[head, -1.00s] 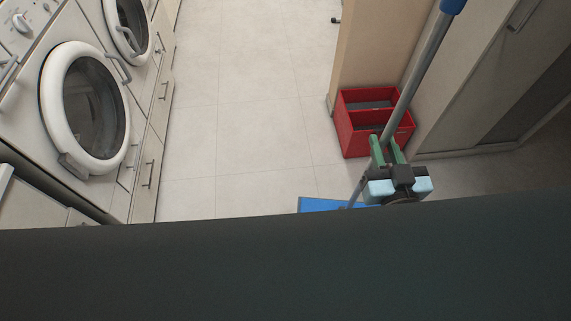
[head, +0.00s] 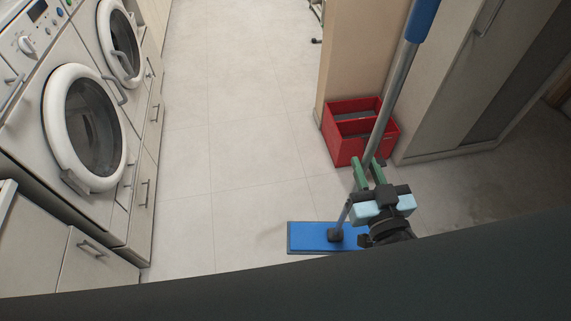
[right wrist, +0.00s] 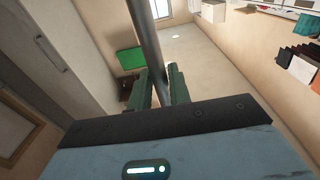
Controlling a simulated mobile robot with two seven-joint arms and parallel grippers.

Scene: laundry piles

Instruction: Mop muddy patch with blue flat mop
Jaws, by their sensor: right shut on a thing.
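The blue flat mop has a flat blue head (head: 308,237) lying low over the pale floor, seemingly on it; its right end is hidden behind my gripper and the dark edge. Its grey pole (head: 395,88) leans up to the right to a blue grip. My right gripper (head: 368,172) is shut on the pole, with its green fingers on either side. The right wrist view also shows the pole (right wrist: 146,42) between the fingers (right wrist: 159,88). A dull, darker floor area (head: 470,196) lies right of the gripper; I cannot tell whether it is mud or shadow. My left gripper is out of view.
A red two-compartment bin (head: 347,152) stands behind the mop against a beige wall end (head: 350,55). White washers (head: 88,125) and drawers line the left. A grey cabinet (head: 460,75) stands at right. Pale tiled floor (head: 235,120) is clear between. A dark edge covers the bottom.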

